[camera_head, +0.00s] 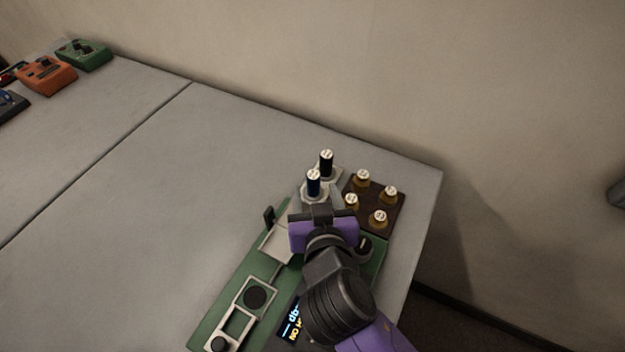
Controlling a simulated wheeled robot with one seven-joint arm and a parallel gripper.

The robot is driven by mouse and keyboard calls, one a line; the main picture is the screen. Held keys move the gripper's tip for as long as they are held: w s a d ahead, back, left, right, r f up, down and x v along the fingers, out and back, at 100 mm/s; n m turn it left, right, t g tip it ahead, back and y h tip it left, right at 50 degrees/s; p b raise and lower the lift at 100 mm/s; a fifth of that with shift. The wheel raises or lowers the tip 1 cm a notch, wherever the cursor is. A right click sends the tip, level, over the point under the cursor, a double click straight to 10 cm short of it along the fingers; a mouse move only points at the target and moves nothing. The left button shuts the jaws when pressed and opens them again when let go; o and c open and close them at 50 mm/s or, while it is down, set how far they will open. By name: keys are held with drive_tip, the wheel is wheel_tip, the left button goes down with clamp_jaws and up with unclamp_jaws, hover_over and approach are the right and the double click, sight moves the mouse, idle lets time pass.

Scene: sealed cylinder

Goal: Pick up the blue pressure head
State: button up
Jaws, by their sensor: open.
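The blue pressure head (313,186) looks like a dark blue upright cylinder with a white marked top. It stands on a light grey hexagonal base at the back of the green board. A similar, darker cylinder (326,164) with a white top stands just behind it. My gripper (317,204) is open, right in front of the blue head and pointing at it. A pale finger shows to the right of the head. The other finger is not clear, and I cannot tell whether either touches the head. My wrist hides part of the board.
A dark brown block (372,198) with several amber, white-topped pieces stands close on the right. The green board (215,318) carries a grey frame and a lit display. Coloured boxes (48,75) sit far left. The grey table (150,200) is clear between; its right edge is near.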

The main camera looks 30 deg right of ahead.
sight(314, 181)
drive_tip(key=shift+p+x, duration=1.1)
drive_tip(key=shift+x, duration=2.8)
drive_tip(key=shift+s+d+f, duration=0.1)
drive_tip(key=shift+f, duration=0.1)
drive_tip(key=shift+c, duration=0.4)
clamp_jaws()
